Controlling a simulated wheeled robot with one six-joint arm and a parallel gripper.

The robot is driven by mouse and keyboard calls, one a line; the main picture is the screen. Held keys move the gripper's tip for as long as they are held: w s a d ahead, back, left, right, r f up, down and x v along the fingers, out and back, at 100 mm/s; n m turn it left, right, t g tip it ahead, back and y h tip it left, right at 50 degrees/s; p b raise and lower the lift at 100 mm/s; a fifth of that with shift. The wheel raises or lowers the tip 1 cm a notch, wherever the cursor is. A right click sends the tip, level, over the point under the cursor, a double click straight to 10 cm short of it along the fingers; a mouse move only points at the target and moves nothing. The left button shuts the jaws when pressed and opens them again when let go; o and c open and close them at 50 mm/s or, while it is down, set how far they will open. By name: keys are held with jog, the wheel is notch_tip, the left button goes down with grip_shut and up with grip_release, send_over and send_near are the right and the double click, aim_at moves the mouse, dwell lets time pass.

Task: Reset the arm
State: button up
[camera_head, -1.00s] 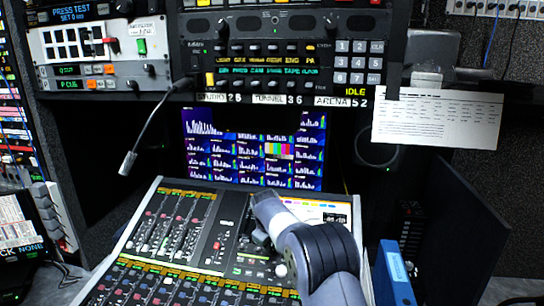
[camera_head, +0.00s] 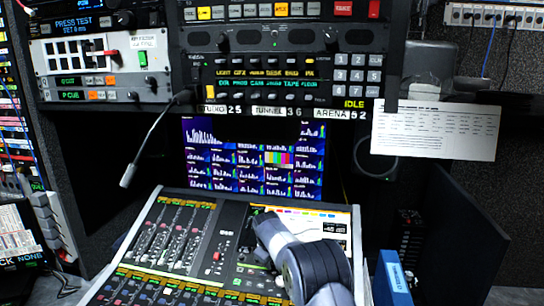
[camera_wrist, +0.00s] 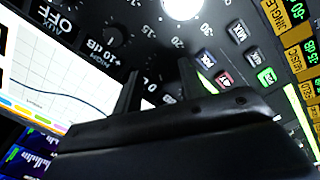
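My arm reaches over the sloped mixing console (camera_head: 190,240) in the head view. My gripper (camera_head: 262,217) is at the console's upper right part, beside its lit screen (camera_head: 325,225). The wrist view shows my gripper (camera_wrist: 159,72) with its two dark fingers apart and nothing between them. The fingers are close over the console's panel, near a knob scale and small coloured buttons (camera_wrist: 225,80). Whether the fingertips touch the panel cannot be told.
A gooseneck microphone (camera_head: 150,145) hangs at the left. A monitor (camera_head: 255,160) and rack panels (camera_head: 285,75) stand behind the console. A paper sheet (camera_head: 435,130) hangs at the right. A blue binder (camera_head: 392,280) stands right of my arm.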

jog(key=d+b+v, duration=0.1)
jog(key=b+v, duration=0.1)
jog(key=v, duration=0.8)
jog(key=x, duration=0.3)
jog(key=p+x, duration=0.1)
jog(key=x, duration=0.2)
jog(key=p+x, duration=0.1)
jog(key=x, duration=0.2)
jog(key=shift+w+a+f, duration=0.1)
jog(key=shift+a+f, duration=0.1)
jog(key=shift+a, duration=0.25)
jog(key=shift+w+f, duration=0.15)
jog(key=shift+f, duration=0.1)
jog(key=m+p, duration=0.1)
jog(key=m, duration=0.5)
jog(key=shift+d+r, duration=0.1)
jog(key=m+p, duration=0.4)
jog(key=m, duration=0.1)
jog(key=shift+r+m, duration=0.1)
jog(key=shift+m, duration=0.2)
jog(key=shift+r+b, duration=0.25)
jog(key=shift+b, duration=0.1)
jog(key=b+v, duration=0.2)
jog(key=v, duration=0.6)
jog(key=shift+s, duration=0.25)
jog(key=shift+r, duration=0.15)
